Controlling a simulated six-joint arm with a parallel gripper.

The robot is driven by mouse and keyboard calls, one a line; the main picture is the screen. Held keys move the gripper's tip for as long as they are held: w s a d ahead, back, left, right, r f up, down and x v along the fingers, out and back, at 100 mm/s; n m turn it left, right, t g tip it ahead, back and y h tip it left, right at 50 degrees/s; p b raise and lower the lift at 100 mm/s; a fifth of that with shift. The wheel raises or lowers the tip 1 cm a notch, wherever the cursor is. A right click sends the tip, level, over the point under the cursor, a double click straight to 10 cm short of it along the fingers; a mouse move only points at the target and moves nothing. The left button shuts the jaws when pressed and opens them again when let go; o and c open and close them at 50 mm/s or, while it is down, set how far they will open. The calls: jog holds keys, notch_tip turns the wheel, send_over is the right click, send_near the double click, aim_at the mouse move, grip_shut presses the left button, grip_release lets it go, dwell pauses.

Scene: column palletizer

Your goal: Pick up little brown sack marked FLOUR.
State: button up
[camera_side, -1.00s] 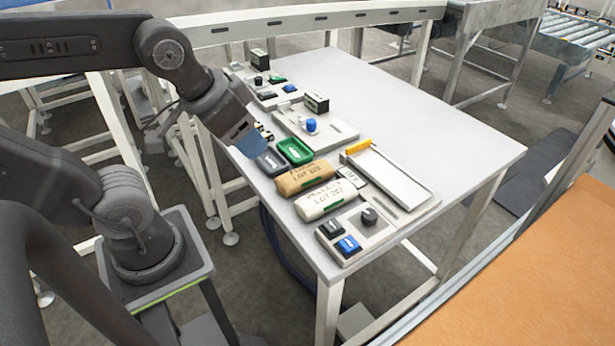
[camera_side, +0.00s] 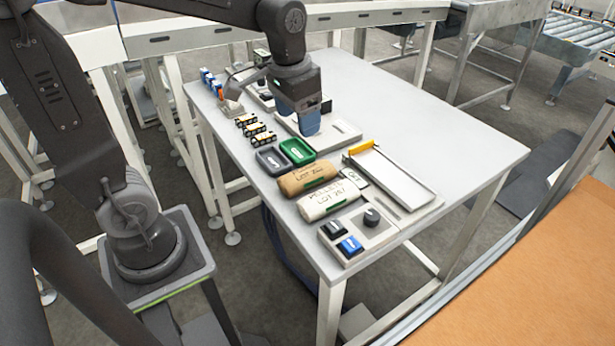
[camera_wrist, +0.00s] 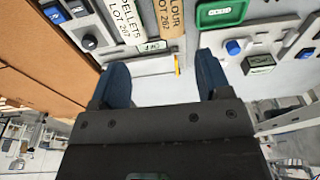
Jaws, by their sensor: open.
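The brown sack (camera_side: 307,178) lies on its side on the table, between the dark and green trays and a white sack. In the wrist view the brown sack (camera_wrist: 170,18) shows at the top edge, partly cut off, with lettering that reads FLOUR. My gripper (camera_side: 298,120) is above the table, behind the green tray and apart from the sack. In the wrist view my gripper (camera_wrist: 160,82) has its two blue fingers spread wide with nothing between them.
A white sack marked PELLETS (camera_side: 332,198) lies beside the brown one. A green tray (camera_side: 297,151) and a dark tray (camera_side: 271,161) adjoin it. A white chute with a yellow end (camera_side: 400,180) lies to the right. Several small boxes (camera_side: 256,131) line the left edge. The table's right side is clear.

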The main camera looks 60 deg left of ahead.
aim_at(308, 170)
jog(key=shift+g, duration=0.8)
jog(key=w+f, duration=0.1)
jog(key=f, duration=0.3)
jog(key=w+a+f, duration=0.1)
jog(key=f, duration=0.2)
jog(key=w+a+f, duration=0.1)
jog(key=f, duration=0.3)
jog(key=shift+w+f, duration=0.35)
jog(key=f, duration=0.4)
jog(key=shift+s+d, duration=0.15)
jog(key=shift+s, duration=0.1)
jog(key=shift+f, duration=0.65)
jog(key=shift+c, duration=0.3)
jog(key=c, duration=0.7)
jog(key=shift+c, duration=0.2)
